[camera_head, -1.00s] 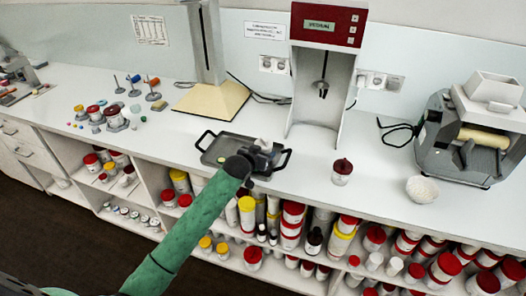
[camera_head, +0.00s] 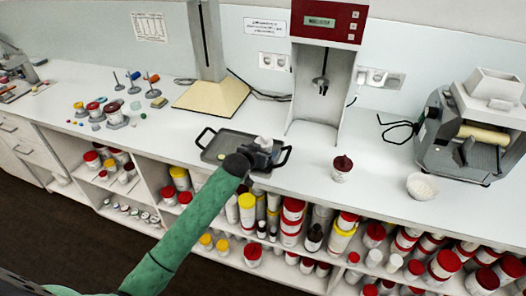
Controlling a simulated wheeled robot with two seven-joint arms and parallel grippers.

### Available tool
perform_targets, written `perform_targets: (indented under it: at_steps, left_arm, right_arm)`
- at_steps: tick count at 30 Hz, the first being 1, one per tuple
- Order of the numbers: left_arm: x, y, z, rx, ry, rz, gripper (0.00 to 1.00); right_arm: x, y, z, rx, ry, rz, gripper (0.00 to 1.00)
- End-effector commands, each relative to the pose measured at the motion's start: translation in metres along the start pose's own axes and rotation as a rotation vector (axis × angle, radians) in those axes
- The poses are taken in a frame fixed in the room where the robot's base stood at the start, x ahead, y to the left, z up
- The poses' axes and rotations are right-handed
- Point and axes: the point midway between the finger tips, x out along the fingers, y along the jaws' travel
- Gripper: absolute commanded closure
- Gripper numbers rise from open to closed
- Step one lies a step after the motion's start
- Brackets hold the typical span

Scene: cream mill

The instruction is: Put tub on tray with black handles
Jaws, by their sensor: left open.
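The tray with black handles (camera_head: 213,154) lies on the white bench, dark grey with a handle at each end. My left arm reaches up from the lower left. My left gripper (camera_head: 263,150) is open over the right part of the tray. A small white thing (camera_head: 264,141), perhaps the tub, shows right at the gripper's fingers; its lower part is hidden, so I cannot tell whether it touches the tray. A white tub with a dark red lid (camera_head: 342,168) stands upright on the bench, right of the tray. My right gripper is not in view.
A tall red-and-white machine (camera_head: 328,22) stands behind the tray, and a grey roller mill (camera_head: 470,130) at right. A white bowl (camera_head: 422,187) sits near the front edge. A beige-based stand (camera_head: 211,97) is behind left. Shelves of tubs lie below the bench.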

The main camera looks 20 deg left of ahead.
Motion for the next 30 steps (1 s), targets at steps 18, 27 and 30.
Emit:
perform_targets:
  at_steps: [18,27,30]
  left_arm:
    - [-0.102,0.000,0.002,0.000,0.001,0.000,0.24]
    - [-0.114,0.000,0.001,0.000,-0.001,0.000,0.24]
    - [-0.114,0.000,0.001,0.000,-0.001,0.000,0.24]
  right_arm:
    - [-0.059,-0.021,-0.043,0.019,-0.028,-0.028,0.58]
    - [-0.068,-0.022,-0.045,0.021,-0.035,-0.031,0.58]
    - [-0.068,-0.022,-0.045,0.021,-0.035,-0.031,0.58]
